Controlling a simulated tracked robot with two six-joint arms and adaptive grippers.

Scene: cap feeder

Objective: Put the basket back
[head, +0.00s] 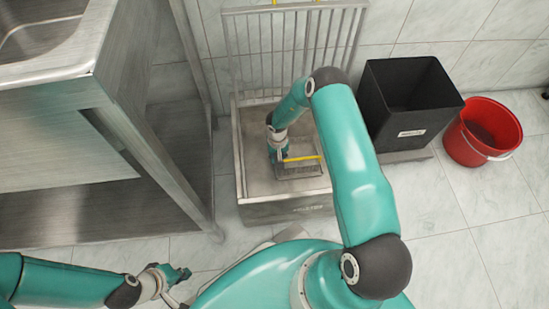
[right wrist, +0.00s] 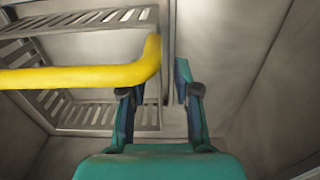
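The basket (head: 299,172) is a grey slotted metal one with a yellow handle (head: 303,158). It sits low inside a metal basin (head: 240,180) on the floor. My right gripper (head: 279,153) reaches down into the basin at the handle's left end in the head view. In the right wrist view its two fingers (right wrist: 157,88) stand apart, with the bent end of the yellow handle (right wrist: 90,76) and the slotted basket (right wrist: 90,115) close by. I see no clear grip on them. My left gripper (head: 176,277) is empty, away at the lower left, with its fingers apart.
A slatted metal grate (head: 290,45) stands raised behind the basin. A black bin (head: 408,100) and a red bucket (head: 483,132) stand to the right. A metal sink table (head: 125,90) stands on the left. The tiled floor at the lower right is clear.

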